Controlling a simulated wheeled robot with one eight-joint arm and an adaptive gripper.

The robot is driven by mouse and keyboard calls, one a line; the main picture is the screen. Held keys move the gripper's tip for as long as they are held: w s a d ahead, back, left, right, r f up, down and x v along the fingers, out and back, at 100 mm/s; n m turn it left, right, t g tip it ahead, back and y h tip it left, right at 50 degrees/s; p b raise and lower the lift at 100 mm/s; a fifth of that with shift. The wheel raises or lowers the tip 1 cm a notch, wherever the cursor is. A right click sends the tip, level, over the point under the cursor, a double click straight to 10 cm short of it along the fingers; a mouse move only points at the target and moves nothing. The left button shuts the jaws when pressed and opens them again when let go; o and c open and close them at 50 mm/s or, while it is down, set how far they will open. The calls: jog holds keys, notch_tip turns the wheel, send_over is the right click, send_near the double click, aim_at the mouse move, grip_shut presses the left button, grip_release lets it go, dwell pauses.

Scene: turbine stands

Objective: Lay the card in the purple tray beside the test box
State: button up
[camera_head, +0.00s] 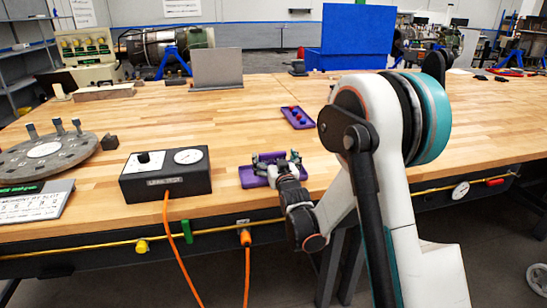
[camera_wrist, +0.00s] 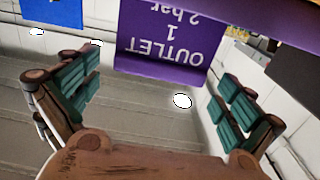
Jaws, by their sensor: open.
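The purple tray (camera_head: 249,181) lies near the table's front edge, just right of the black test box (camera_head: 165,182). My gripper (camera_head: 279,162) is over the tray and hides much of it. In the wrist view my gripper (camera_wrist: 160,100) is open, with its green-padded fingers wide apart. A purple card (camera_wrist: 160,38) with upside-down print reading "OUTLET 1 2 bar" shows between and beyond the fingers. Neither finger visibly touches it. A purple strip (camera_wrist: 265,14), perhaps tray rim, crosses the top right. I cannot make out the card in the head view.
A second purple tray (camera_head: 298,117) with small parts lies farther back. A round grey disc with posts (camera_head: 45,155) and a sign (camera_head: 35,203) are at left. A grey plate (camera_head: 217,68) stands behind. Orange cables hang at the front. The table's middle is mostly clear.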

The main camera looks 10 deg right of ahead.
jog(key=shift+s, duration=3.15)
jog(key=shift+r, duration=0.1)
jog(key=s+r+g, duration=0.3)
jog(key=s+g, duration=0.1)
jog(key=s, duration=0.8)
jog(key=s+r+g, duration=0.3)
jog(key=s+g, duration=0.1)
jog(key=s, duration=0.8)
jog(key=s+f+g, duration=0.3)
jog(key=s, duration=1.2)
jog(key=shift+f, duration=0.15)
